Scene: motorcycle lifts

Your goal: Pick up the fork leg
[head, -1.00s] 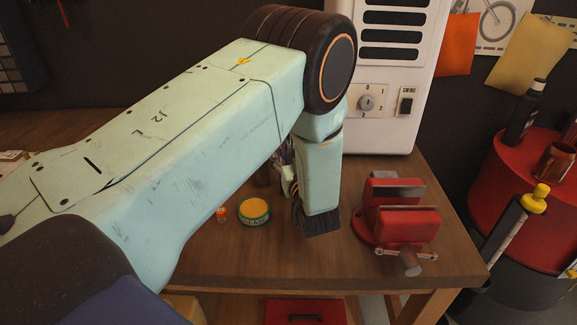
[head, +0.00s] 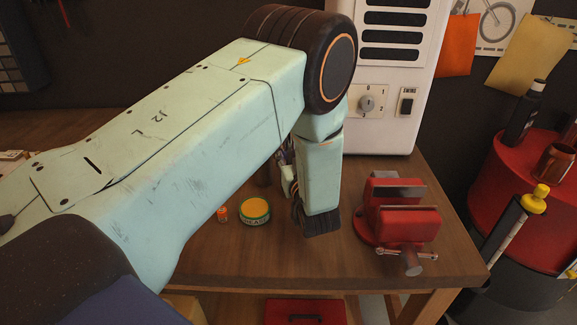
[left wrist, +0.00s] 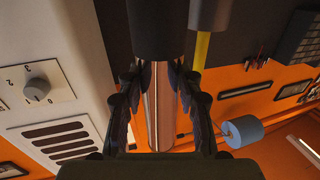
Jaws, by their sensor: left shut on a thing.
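The fork leg (left wrist: 158,112) shows in the left wrist view as a shiny metal tube with a thick black part at the top of the picture. My left gripper (left wrist: 160,82) is shut on the metal tube, with a dark finger on each side of it. The far end of the fork leg runs out of the top of that view. My right gripper is in neither view.
A red vise (head: 402,215) stands on the bench (head: 345,265), right of my arm's lower link. A yellow-topped tin (head: 255,211) and a small orange bottle (head: 222,214) stand to its left. A white heater-like unit (head: 388,75) stands behind. A red drum (head: 520,215) is at right.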

